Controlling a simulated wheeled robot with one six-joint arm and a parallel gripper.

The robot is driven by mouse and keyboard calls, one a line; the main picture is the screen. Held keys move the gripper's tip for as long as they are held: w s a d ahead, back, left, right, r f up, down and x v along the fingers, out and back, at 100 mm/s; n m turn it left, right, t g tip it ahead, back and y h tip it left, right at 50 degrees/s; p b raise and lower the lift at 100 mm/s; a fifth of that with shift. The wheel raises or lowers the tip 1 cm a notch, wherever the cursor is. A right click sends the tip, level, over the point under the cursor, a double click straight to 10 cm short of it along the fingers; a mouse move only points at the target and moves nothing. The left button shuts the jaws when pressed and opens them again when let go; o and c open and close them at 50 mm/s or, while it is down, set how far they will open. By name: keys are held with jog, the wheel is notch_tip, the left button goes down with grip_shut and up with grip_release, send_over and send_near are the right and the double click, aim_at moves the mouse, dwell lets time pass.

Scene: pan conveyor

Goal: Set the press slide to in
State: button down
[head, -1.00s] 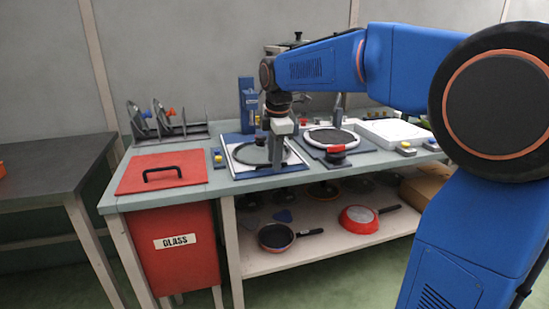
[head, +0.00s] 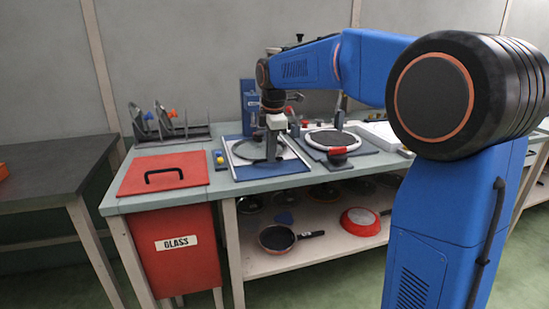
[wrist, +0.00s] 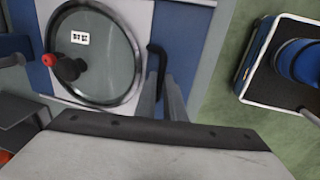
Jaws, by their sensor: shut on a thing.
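The press slide shows in the wrist view as a pale plate (wrist: 143,12) bearing a round glass lid (wrist: 105,50) with a dark rim and a red-and-black knob (wrist: 66,68). In the head view the lid (head: 247,150) lies on the bench's left half, partly hidden by my arm. A black bar handle (wrist: 154,56) stands at the plate's edge. My gripper (head: 271,152) reaches down there. In the wrist view its fingers (wrist: 172,103) are closed at the handle; the exact contact is partly hidden.
A red GLASS bin (head: 163,172) stands left of the slide. A second round plate (head: 333,140) with a red handle is to the right. A lid rack (head: 170,125) stands behind. Pans (head: 275,238) lie on the shelf below. Open floor lies in front.

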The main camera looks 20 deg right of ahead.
jog(key=shift+w+r, duration=0.1)
jog(key=shift+w, duration=1.9)
jog(key=c, duration=1.8)
grip_release()
jog(key=shift+w, duration=0.1)
jog(key=shift+c, duration=0.2)
jog(key=s, duration=1)
jog(key=s+r, duration=0.3)
jog(key=r, duration=1.4)
jog(key=s+d+f+m, duration=0.2)
jog(key=s+f+m, duration=0.3)
jog(key=s+f, duration=0.2)
jog(key=s+d+f+m+t, duration=0.1)
jog(key=s+d+f+m, duration=0.1)
jog(key=s+f+m, duration=0.4)
jog(key=shift+s+d+f+t, duration=0.35)
jog(key=shift+s+f, duration=0.9)
jog(key=shift+s, duration=1.65)
